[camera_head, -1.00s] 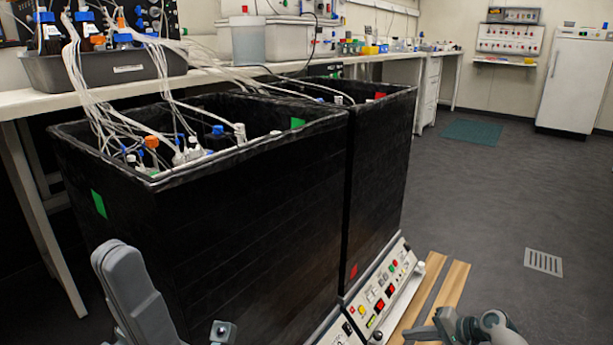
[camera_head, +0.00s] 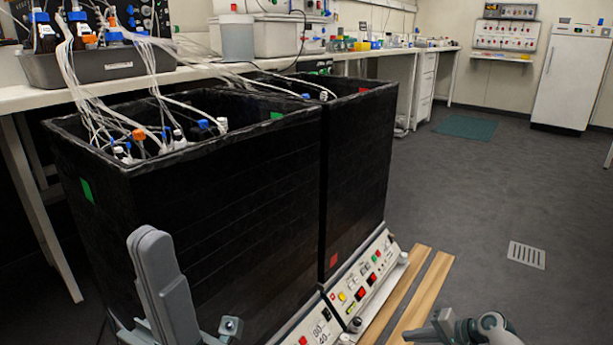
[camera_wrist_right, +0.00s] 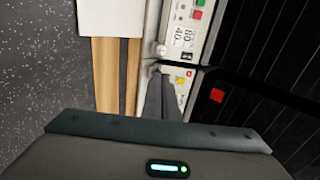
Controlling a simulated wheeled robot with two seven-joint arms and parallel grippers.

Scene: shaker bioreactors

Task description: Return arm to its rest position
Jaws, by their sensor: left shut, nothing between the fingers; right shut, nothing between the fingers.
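My left gripper (camera_head: 151,240) is a pair of long grey fingers, shut and empty. It points up in front of the near black box at the lower left of the head view. My right gripper (camera_head: 415,334) is low at the bottom right of the head view, partly cut off by the lower edge. In the right wrist view its dark fingers (camera_wrist_right: 154,72) are together with nothing between them. They show over the control panel and floor boards, but I cannot tell how far apart they are from these.
Two black open-topped boxes (camera_head: 215,205) with tubes and bottles stand before a white bench (camera_head: 40,100). Control panels (camera_head: 362,285) project at their feet, beside wooden strips (camera_head: 425,295). Grey floor (camera_head: 470,200) is open to the right, with a drain grate (camera_head: 527,255) and a distant white fridge (camera_head: 575,80).

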